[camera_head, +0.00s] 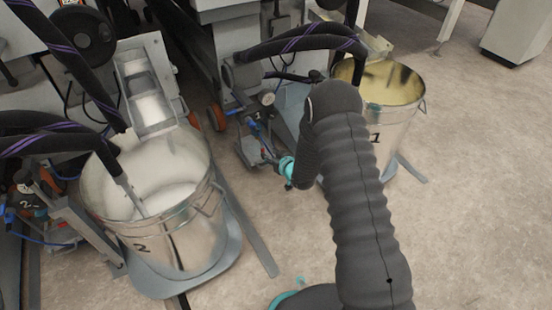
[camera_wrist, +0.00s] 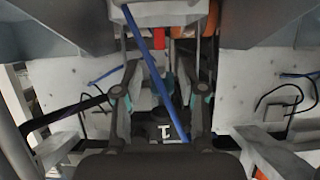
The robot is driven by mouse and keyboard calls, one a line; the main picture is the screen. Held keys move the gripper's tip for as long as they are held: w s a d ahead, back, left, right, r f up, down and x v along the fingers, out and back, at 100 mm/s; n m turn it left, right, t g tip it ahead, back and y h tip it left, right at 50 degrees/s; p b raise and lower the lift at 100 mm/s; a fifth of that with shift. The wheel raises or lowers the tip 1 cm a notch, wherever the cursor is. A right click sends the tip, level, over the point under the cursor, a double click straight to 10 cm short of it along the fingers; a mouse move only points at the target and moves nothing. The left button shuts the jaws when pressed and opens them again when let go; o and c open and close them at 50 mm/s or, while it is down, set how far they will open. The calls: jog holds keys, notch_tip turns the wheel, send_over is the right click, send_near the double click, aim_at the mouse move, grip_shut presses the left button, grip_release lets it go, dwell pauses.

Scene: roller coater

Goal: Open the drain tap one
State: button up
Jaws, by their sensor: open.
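My gripper (camera_wrist: 160,92) is open, with one dark finger on each side of the wrist view. Between the fingers, a blue hose (camera_wrist: 155,72) runs down to a dark body (camera_wrist: 166,130) marked 1. A small red part (camera_wrist: 158,58) shows beyond the fingertips, next to a metal pipe. I cannot tell for sure which of these parts is drain tap one. No contact with the fingers is clear. In the head view, the pump unit marked 1 (camera_head: 257,114) stands left of my arm, and my wrist is low beside it. My gripper's fingertips are not clear there.
A metal bucket marked 1 (camera_head: 407,118) with yellowish contents stands behind my arm. A bucket marked 2 (camera_head: 185,240) with white contents stands at the left. Black hoses arch above both. Bare floor (camera_head: 480,220) lies open to the right. Pale panels flank my gripper in the wrist view.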

jog(key=shift+v, duration=2.1)
jog(key=s+d+f+g+h, duration=0.3)
jog(key=s+d+f+g, duration=0.15)
jog(key=f, duration=0.35)
jog(key=s+d+r+m+g+h, duration=0.2)
jog(key=s+d+h, duration=0.1)
jog(key=s+d, duration=0.25)
jog(key=s+d+r+m+p, duration=0.1)
jog(key=s+d+r+p, duration=0.2)
jog(key=s+r, duration=0.6)
jog(key=s+d+r+m+h+p, duration=0.1)
jog(key=s+d+r+p, duration=0.3)
jog(key=r, duration=2.2)
jog(key=s+d+r+m+p, duration=0.2)
jog(key=s+d+r+p, duration=0.1)
jog(key=s+r, duration=1.3)
jog(key=shift+d+r+m+t+p, duration=0.35)
jog(key=shift+r+m+t, duration=0.1)
jog(key=shift+r, duration=0.4)
